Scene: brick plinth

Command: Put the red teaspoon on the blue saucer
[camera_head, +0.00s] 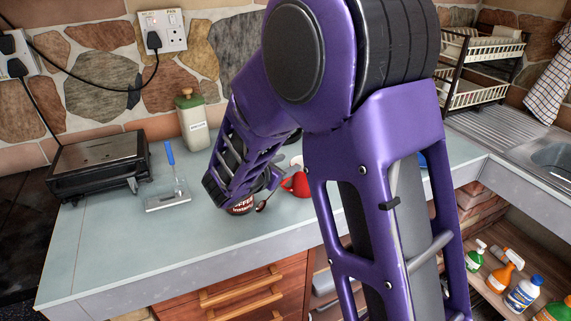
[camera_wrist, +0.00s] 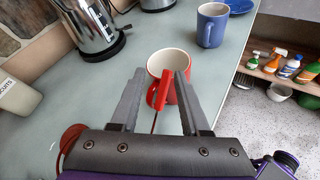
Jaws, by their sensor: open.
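The red teaspoon (camera_wrist: 164,90) shows in the wrist view as a red handle with a thin shaft running down from it. It lies between the fingers of my gripper (camera_wrist: 160,73), which is open; I cannot tell whether they touch it. The blue saucer (camera_wrist: 242,6) is partly in view at the top right of the wrist view, behind a blue mug.
A red mug (camera_wrist: 177,60) stands just beyond the spoon, with the blue mug (camera_wrist: 211,25) farther right. A coffee tin (camera_head: 241,206) is close beside my gripper. A kettle (camera_wrist: 92,28) stands at the left of the wrist view. The counter's front left is clear.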

